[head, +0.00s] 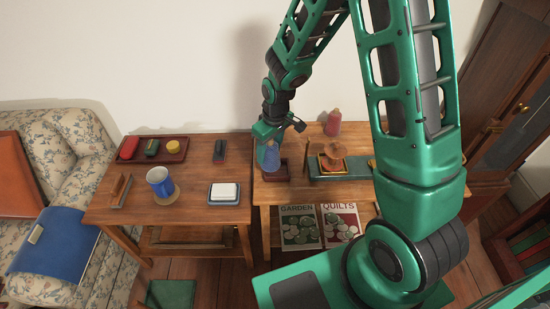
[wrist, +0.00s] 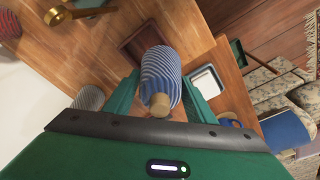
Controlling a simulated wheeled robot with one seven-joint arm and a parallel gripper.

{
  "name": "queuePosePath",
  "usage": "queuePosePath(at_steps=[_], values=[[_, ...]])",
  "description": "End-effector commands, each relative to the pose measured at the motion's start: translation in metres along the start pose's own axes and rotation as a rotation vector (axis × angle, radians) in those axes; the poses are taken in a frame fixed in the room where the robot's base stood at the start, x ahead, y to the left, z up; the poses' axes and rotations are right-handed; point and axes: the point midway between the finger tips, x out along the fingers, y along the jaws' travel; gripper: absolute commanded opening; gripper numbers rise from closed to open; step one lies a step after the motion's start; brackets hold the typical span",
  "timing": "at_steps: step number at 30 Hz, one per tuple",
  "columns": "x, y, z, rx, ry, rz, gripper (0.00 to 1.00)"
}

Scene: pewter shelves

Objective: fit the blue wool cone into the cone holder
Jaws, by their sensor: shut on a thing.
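The blue wool cone (head: 269,158) is upright or nearly so below my gripper (head: 268,141), at the left edge of the right-hand table. In the wrist view the blue striped cone (wrist: 161,68) sits between the two green fingers of my gripper (wrist: 158,92), its tan tip towards the camera. The fingers are shut on it. The cone holder looks to be the dark red square tray (head: 282,173), partly behind the cone. It also shows in the wrist view (wrist: 127,45), just beyond the cone and partly hidden by it. I cannot tell whether the cone's base touches it.
A pink-red cone (head: 333,124) stands at the back of the right table. The left table holds a blue mug (head: 160,181), a white-topped dish (head: 224,193) and a red tray (head: 176,156).

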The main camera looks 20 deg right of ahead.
Motion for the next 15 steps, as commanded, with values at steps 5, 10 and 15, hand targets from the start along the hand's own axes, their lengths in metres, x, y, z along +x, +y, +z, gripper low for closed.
queuePosePath(at_steps=[5, 10, 15], values=[[0.015, 0.025, 0.003, 0.002, 0.0, 0.0, 0.22], [0.02, 0.031, 0.004, -0.001, 0.0, 0.0, 0.22], [0.037, 0.031, 0.007, -0.001, -0.003, -0.001, 0.22]])
